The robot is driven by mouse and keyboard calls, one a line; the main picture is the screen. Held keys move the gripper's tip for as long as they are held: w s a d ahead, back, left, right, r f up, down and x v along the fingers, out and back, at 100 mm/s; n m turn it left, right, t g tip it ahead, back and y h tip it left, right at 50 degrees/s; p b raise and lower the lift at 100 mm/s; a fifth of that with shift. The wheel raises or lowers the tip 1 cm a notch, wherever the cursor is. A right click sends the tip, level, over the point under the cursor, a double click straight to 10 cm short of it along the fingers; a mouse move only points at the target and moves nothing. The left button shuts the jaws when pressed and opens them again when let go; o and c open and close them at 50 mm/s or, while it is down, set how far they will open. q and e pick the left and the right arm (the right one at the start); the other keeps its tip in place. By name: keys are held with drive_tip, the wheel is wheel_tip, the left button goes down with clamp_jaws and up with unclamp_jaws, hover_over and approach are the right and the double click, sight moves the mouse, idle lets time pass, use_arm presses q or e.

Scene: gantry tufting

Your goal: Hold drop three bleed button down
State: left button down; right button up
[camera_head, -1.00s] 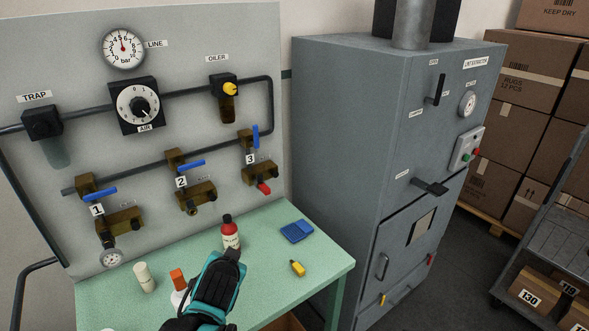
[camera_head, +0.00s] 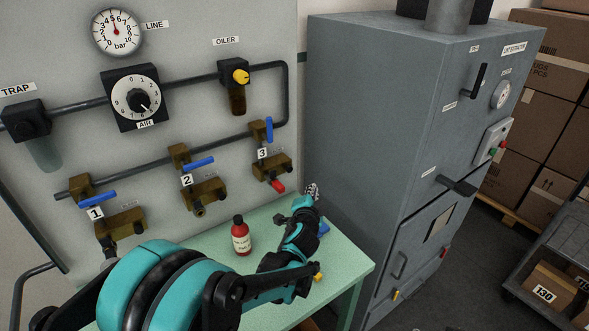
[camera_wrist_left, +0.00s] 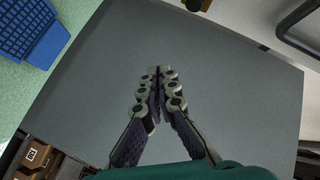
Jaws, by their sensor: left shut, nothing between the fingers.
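The drop three block (camera_head: 272,168) is brass and sits on the panel beside its label 3 (camera_head: 262,153). Its blue lever (camera_head: 268,130) stands upright, and a red part (camera_head: 277,187) hangs at its lower end. The bleed button cannot be told apart at this size. My left gripper (camera_head: 312,190) is to the right of the block, close to the grey cabinet, and appears apart from the block. In the left wrist view its fingers (camera_wrist_left: 158,72) meet at the tips with nothing between them. My right gripper is not in view.
The grey cabinet (camera_head: 375,120) stands right of the panel. On the green table (camera_head: 275,215) are a red bottle (camera_head: 241,238) and a blue object (camera_head: 323,229), partly hidden by my left arm. Drops 1 and 2 (camera_head: 204,193) are left of drop three.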

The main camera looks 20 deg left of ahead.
sight(289, 169)
use_arm(q)
drive_tip(key=w+a, duration=0.5)
drive_tip(key=a, duration=0.2)
drive_tip(key=shift+w, duration=0.2)
drive_tip(key=shift+a, duration=0.1)
idle(1.6)
drive_tip(key=shift+w+a, duration=0.25)
drive_tip(key=shift+a, duration=0.05)
drive_tip(key=shift+w+a, duration=0.3)
drive_tip(key=shift+a, duration=0.1)
idle(2.3)
idle(1.6)
drive_tip(key=shift+s+d, duration=0.6)
drive_tip(key=shift+d, duration=0.15)
